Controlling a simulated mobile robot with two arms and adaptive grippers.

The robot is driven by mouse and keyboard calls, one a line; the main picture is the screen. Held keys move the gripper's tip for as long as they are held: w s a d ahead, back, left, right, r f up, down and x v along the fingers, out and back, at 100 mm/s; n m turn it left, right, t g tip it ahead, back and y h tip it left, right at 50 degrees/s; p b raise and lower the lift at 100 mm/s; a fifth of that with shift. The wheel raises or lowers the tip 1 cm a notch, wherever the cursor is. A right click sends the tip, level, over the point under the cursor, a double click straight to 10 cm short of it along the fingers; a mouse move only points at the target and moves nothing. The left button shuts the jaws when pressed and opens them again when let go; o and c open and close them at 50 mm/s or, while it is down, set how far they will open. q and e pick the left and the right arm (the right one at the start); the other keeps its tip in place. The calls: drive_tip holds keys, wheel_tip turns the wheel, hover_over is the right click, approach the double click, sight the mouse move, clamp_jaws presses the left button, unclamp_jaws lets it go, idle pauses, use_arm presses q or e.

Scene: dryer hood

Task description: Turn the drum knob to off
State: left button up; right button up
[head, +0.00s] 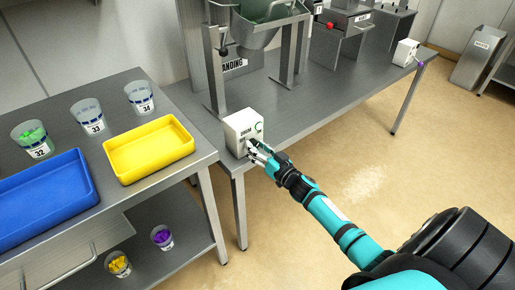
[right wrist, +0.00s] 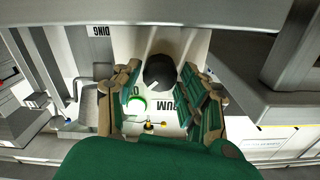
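The white control box (head: 241,131) stands at the near left corner of the long steel bench. My right gripper (head: 257,150) is right at its front face and covers the knob there. In the right wrist view, the black drum knob (right wrist: 160,71) with a small white mark lies between the fingertips of my right gripper (right wrist: 161,80). Narrow gaps show on both sides of the knob, so the fingers look open around it. Part of the word DRUM and a green ring (right wrist: 136,104) show on the box face. My left gripper is out of view.
A steel table on the left holds a yellow tray (head: 121,170), a blue tray (head: 92,193) and labelled cups (head: 91,122). Another white box (head: 404,52) stands at the bench's far end. The floor (head: 340,160) right of the bench is clear.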

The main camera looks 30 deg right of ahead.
drive_tip(key=c, duration=0.7)
drive_tip(key=shift+c, duration=0.2)
drive_tip(key=shift+n, duration=0.3)
drive_tip(key=n+b, duration=0.2)
drive_tip(key=n, duration=1.5)
drive_tip(key=shift+f+b, duration=0.1)
drive_tip(key=shift+b, duration=0.25)
drive_tip(key=shift+n, duration=0.4)
drive_tip(key=o, duration=1.1)
